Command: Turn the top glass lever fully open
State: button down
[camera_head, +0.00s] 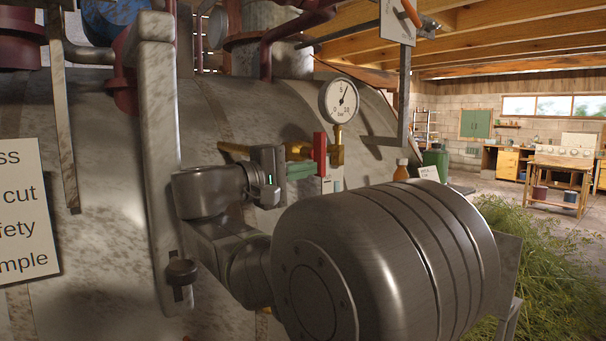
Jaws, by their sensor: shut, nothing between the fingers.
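A red lever (320,150) stands upright on the brass fitting (337,150) below the round gauge, on the side of the mottled grey still (110,200). I cannot tell for certain that it is the top glass lever. My gripper (300,172), at the end of my dark grey arm, is shut and empty just left of and slightly below the red lever. A greenish piece shows at its front, and its fingertips are hard to make out. I cannot tell whether it touches the lever.
The pressure gauge (340,100) stands above the brass fitting. A green bottle (435,162) and a brown bottle (401,170) stand to the right. Cut herbs (540,255) lie on the right. Open floor and a wooden table (560,170) are beyond.

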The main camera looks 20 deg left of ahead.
jog(key=shift+f+t+b, duration=0.2)
jog(key=shift+t+b, duration=0.1)
jog(key=shift+b, duration=0.3)
jog(key=f+t+h+b, duration=0.1)
jog(key=b, duration=0.2)
jog(key=t+h+b, duration=0.1)
jog(key=b, duration=0.2)
jog(key=shift+w+d+f, duration=0.35)
jog(key=t+b, duration=0.1)
jog(key=b, duration=0.1)
jog(key=h+b, duration=0.1)
jog(key=b, duration=0.1)
jog(key=shift+w+d+t, duration=0.25)
jog(key=shift+w+t, duration=0.1)
jog(key=shift+t, duration=0.05)
jog(key=w+d+b, duration=0.1)
jog(key=w+b, duration=0.1)
jog(key=b, duration=0.1)
jog(key=shift+d+b, duration=0.25)
jog(key=shift+b, duration=0.15)
jog(key=shift+b+x, duration=0.75)
jog(key=shift+x, duration=0.15)
jog(key=shift+d, duration=0.1)
